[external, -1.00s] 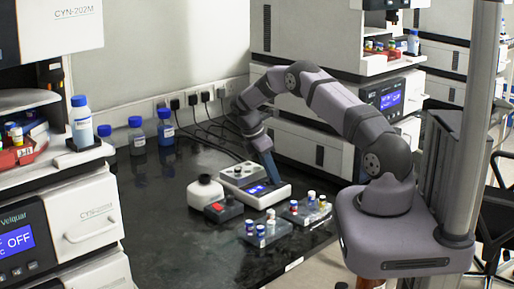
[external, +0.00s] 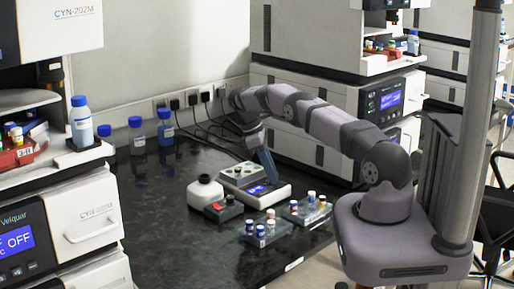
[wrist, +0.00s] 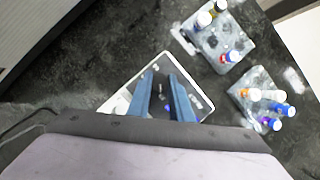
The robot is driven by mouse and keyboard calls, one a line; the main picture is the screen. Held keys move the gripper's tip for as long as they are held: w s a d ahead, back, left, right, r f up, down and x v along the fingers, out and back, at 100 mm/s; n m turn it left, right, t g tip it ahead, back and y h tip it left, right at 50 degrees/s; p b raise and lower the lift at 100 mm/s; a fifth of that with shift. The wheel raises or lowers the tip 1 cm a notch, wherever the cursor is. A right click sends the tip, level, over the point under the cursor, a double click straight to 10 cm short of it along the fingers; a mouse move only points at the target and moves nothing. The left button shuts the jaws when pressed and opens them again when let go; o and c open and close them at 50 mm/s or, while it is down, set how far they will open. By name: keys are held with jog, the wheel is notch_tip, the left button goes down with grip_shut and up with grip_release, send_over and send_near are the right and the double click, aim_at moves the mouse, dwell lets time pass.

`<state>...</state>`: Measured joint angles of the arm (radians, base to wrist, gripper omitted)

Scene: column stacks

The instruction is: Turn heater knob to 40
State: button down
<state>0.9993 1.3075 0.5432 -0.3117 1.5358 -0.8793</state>
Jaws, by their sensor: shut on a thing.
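The heater (external: 281,191) is a low white unit with a grey top and a small lit blue display, on the black bench in the external view. It also shows under my gripper in the wrist view (wrist: 117,103). The display's figures are too small to read. My gripper (external: 271,180) points down at the heater's right side, beside the display. In the wrist view its two blue fingers (wrist: 162,78) reach over the heater with a narrow gap between them. They are shut on the heater knob, which the fingers mostly hide; its setting cannot be read.
Two clear vial racks (external: 265,232) (external: 307,212) stand in front and to the right of the heater. Blue-capped bottles (external: 166,132) and cables are behind. The bench's left front is clear.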

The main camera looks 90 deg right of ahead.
jog(key=c, duration=1.6)
grip_release()
jog(key=shift+r, duration=0.1)
notch_tip(320, 180, up, 10)
jog(key=shift+f, duration=0.1)
